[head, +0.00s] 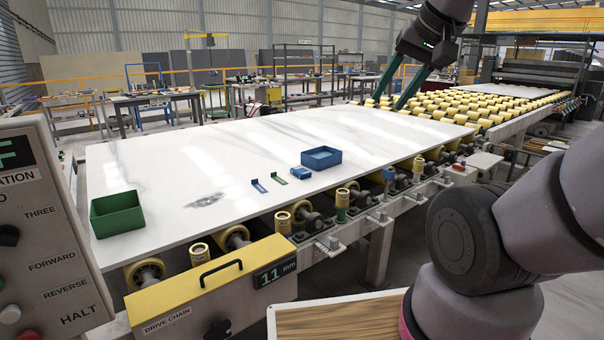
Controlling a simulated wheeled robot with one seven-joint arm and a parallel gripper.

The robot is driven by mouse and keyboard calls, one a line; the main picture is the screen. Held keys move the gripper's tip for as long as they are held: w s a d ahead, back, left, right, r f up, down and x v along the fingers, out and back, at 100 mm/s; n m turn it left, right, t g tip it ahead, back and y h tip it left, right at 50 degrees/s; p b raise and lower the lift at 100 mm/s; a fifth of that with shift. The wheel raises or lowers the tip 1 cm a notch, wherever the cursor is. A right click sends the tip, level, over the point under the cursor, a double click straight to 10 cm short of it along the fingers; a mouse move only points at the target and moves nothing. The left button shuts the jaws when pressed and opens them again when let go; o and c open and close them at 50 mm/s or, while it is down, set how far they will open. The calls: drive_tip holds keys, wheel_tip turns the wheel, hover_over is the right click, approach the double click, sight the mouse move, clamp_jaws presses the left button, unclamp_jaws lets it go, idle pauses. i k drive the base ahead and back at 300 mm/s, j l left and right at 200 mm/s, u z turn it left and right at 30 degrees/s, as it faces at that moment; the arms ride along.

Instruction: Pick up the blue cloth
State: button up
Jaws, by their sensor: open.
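A small blue folded-looking item (301,173), which seems to be the blue cloth, lies on the white stone slab (240,150). It is just in front of the open blue bin (321,159), near the slab's front edge. It is small in the head view, so its material is hard to tell. My gripper (388,103) is at the upper right, its two green fingers apart and pointing down and left. Nothing shows between them. It is up and to the right of the blue item, well apart from it.
Yellow rollers (450,102) lie behind right. The slab's back is clear.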

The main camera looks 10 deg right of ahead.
sight(299, 172)
drive_tip(key=i+l+u, duration=0.1)
drive_tip(key=u, duration=0.35)
drive_tip(key=i+l+u, duration=0.1)
drive_tip(key=l+u, duration=0.15)
drive_tip(key=u, duration=0.2)
drive_tip(key=i+l+u, duration=0.2)
drive_tip(key=l, duration=0.45)
drive_tip(key=l+u, duration=0.2)
drive_tip(key=l, duration=0.45)
drive_tip(key=i+l+u, duration=0.1)
drive_tip(key=l+u, duration=0.15)
drive_tip(key=l, duration=1.4)
